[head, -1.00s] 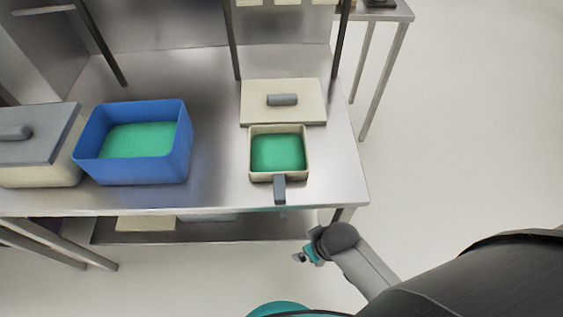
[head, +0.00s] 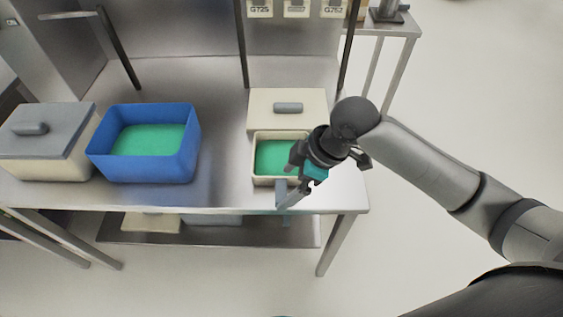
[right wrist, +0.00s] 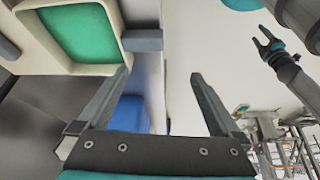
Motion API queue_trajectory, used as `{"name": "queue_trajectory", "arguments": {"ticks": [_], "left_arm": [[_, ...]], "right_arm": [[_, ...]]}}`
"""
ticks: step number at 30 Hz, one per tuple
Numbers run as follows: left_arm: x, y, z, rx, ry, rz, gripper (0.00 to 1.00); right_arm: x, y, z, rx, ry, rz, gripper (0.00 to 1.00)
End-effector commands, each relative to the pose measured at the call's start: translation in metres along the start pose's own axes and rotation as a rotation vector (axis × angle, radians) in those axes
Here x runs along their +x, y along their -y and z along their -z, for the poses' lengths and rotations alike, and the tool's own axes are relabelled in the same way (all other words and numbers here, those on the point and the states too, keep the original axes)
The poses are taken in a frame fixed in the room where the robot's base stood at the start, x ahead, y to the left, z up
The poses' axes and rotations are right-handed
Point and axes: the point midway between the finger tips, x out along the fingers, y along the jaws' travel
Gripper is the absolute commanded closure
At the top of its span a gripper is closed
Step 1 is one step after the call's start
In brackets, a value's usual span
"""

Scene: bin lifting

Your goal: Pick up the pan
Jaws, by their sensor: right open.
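The pan (head: 264,181) is a cream square vessel with green content and a grey handle (head: 280,190), standing at the table's front right. My right gripper (head: 287,204) is open beside the handle, and its wrist covers the pan's right side. In the right wrist view the pan (right wrist: 32,58) is at upper left. Its handle (right wrist: 143,40) points toward the gap between my right gripper's fingers (right wrist: 160,76), just beyond the left fingertip, with nothing held. My left gripper (right wrist: 262,38) shows small at upper right there, fingers spread.
A cream lid (head: 262,102) with a grey knob lies behind the pan. A blue bin (head: 175,165) with green content and a grey-lidded cream box (head: 50,168) stand to the left. The table (head: 222,170) is clear between bin and pan. Shelf posts rise behind.

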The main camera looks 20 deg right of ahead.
Motion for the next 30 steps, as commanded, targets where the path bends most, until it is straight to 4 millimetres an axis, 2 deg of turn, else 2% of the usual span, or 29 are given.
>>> {"name": "queue_trajectory", "arguments": {"ticks": [1, 6, 9, 13, 17, 25, 30], "left_arm": [[0.0, 0.0, 0.001, 0.0, -0.001, 0.0, 0.4], [0.0, 0.0, 0.001, 0.0, -0.002, 0.001, 0.4], [0.0, 0.0, 0.001, 0.0, -0.002, 0.001, 0.4], [0.001, 0.0, 0.001, 0.0, -0.002, 0.001, 0.4], [0.005, 0.0, 0.001, 0.0, -0.002, 0.001, 0.4], [0.018, 0.0, 0.0, 0.0, -0.003, 0.001, 0.4], [0.022, 0.0, 0.0, 0.0, -0.003, 0.001, 0.4]], "right_arm": [[-0.011, -0.013, -0.003, -0.033, 0.015, 0.003, 0.0], [-0.041, -0.035, -0.009, -0.097, 0.038, 0.044, 0.0], [-0.052, -0.043, -0.012, -0.11, 0.043, 0.058, 0.0], [-0.057, -0.046, -0.014, -0.116, 0.043, 0.069, 0.0], [-0.041, -0.044, -0.015, -0.116, 0.041, 0.075, 0.0], [0.017, -0.04, -0.017, -0.115, 0.041, 0.074, 0.0], [0.037, -0.039, -0.018, -0.115, 0.041, 0.071, 0.0]]}}
